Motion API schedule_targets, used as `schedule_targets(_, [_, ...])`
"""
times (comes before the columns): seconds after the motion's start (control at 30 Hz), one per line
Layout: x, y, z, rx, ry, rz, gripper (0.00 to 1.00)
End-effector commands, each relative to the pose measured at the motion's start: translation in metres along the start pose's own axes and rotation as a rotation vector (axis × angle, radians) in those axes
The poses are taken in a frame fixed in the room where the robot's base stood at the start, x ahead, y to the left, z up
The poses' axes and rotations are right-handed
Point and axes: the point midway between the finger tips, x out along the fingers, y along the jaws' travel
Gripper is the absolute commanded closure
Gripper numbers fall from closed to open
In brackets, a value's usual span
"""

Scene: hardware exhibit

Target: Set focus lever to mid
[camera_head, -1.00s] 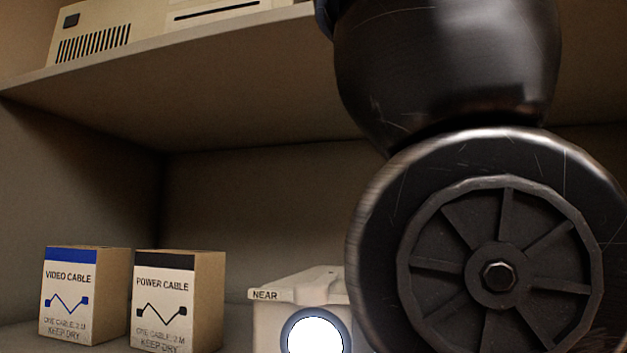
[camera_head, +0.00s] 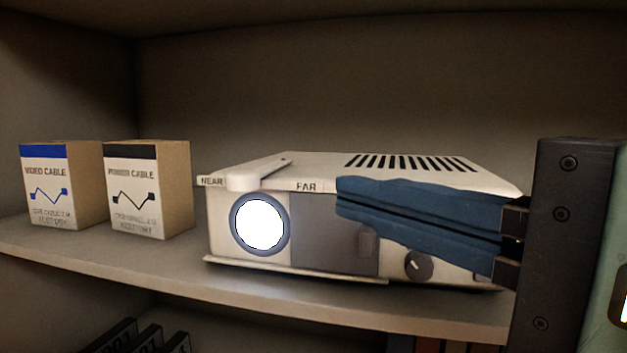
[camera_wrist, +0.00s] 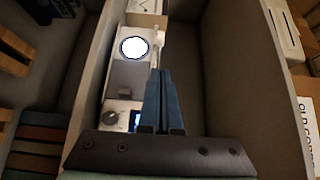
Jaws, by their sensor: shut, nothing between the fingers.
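A pale projector (camera_head: 345,172) stands on the shelf, with a bright round lens (camera_head: 260,222) at its front left. The focus lever (camera_head: 243,183) is a pale bar on its top, its rounded front end above the lens. That end sits between the NEAR label (camera_head: 211,181) and the FAR label (camera_head: 306,186), nearer to NEAR. My gripper (camera_head: 338,197) is shut and empty, its blue fingers pointing left across the projector's right front, tips right of FAR and apart from the lever. In the wrist view, the fingertips (camera_wrist: 160,72) lie beside the projector, short of the lens (camera_wrist: 134,47).
A video cable box (camera_head: 62,187) and a power cable box (camera_head: 148,190) stand left of the projector. A dark knob (camera_head: 418,265) is on its front, below my fingers. The shelf's back wall (camera_head: 330,80) is behind, and another shelf board is overhead.

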Motion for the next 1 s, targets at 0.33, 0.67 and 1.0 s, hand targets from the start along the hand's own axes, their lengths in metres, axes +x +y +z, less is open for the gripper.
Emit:
schedule_targets(0.33, [0.063, 0.0, 0.001, -0.002, -0.002, -0.001, 1.0])
schedule_targets(0.67, [0.084, -0.001, 0.0, -0.002, 0.0, -0.004, 1.0])
schedule_targets(1.0, [0.085, -0.001, 0.003, -0.002, -0.003, -0.004, 1.0])
